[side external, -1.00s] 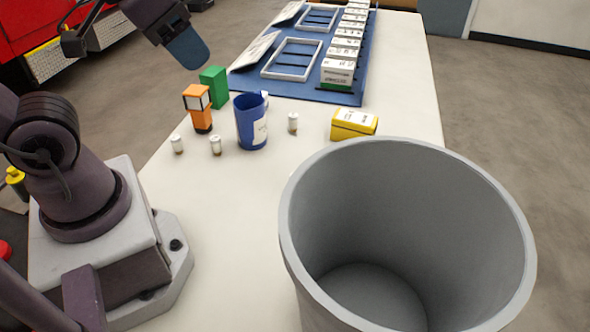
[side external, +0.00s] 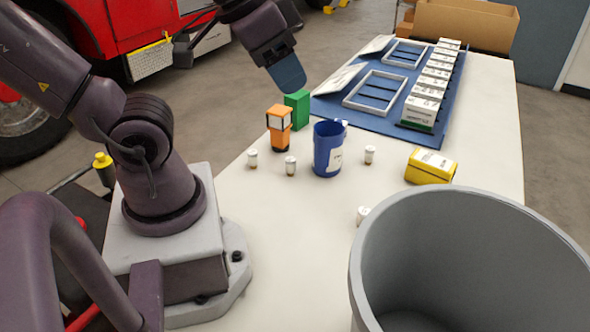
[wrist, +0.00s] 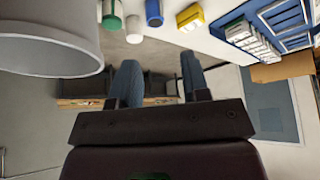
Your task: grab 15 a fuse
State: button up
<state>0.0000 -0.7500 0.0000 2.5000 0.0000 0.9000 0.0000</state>
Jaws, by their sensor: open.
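Several small white cylinders with brownish ends stand on the white table, at the front left (side external: 252,158), beside the blue cup (side external: 291,166), right of it (side external: 370,155) and by the bin (side external: 362,214). I cannot read which, if any, is a 15 A fuse. A row of white-and-green labelled boxes (side external: 420,113) stands on a blue mat (side external: 385,132); their print is too small to read. My gripper (side external: 287,76) is above the table near the green box. In the wrist view its two blue fingers (wrist: 158,82) are apart with nothing between them.
A blue cup (side external: 323,150), orange-and-black object (side external: 279,128), green box (side external: 297,110) and yellow box (side external: 430,166) stand mid-table. White frames (side external: 376,90) lie on the mat. A large grey bin (side external: 375,285) stands at the front right. The table between my base and the bin is clear.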

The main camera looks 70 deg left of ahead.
dwell(0.4)
jog(key=shift+o, duration=1.4)
